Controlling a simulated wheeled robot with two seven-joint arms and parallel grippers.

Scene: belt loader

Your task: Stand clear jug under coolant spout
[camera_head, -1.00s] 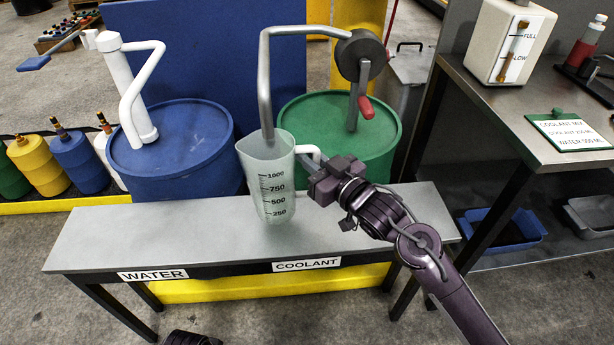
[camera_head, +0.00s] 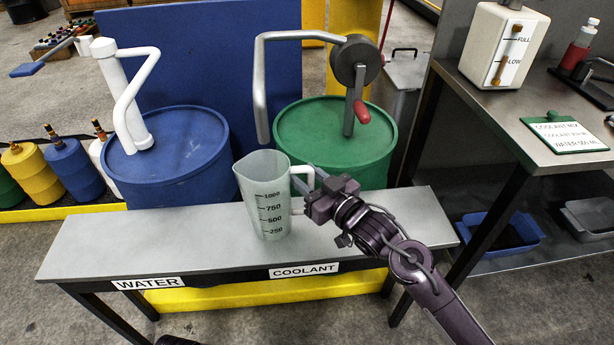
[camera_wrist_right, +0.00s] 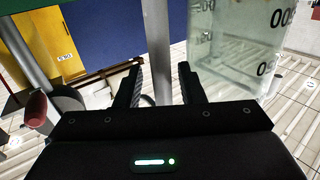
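The clear jug (camera_head: 262,205) with a graduated scale stands upright on the grey bench (camera_head: 160,232), above the COOLANT label. It shows at the right in the right wrist view (camera_wrist_right: 238,40). The grey coolant spout (camera_head: 262,115) ends just above the jug's mouth in the head view; exact depth alignment is hard to tell. My right gripper (camera_head: 314,190) is at the jug's handle (camera_head: 304,180), on its right side. Its fingers are apart in the right wrist view (camera_wrist_right: 160,88), with a pale upright bar between them. My left gripper is not in view.
The green drum (camera_head: 335,140) with crank and red handle (camera_head: 361,112) stands behind the bench. The blue drum (camera_head: 175,160) with its white pump stands to the left. A side table (camera_head: 490,110) holds the white tank (camera_head: 505,45). The bench's left half is clear.

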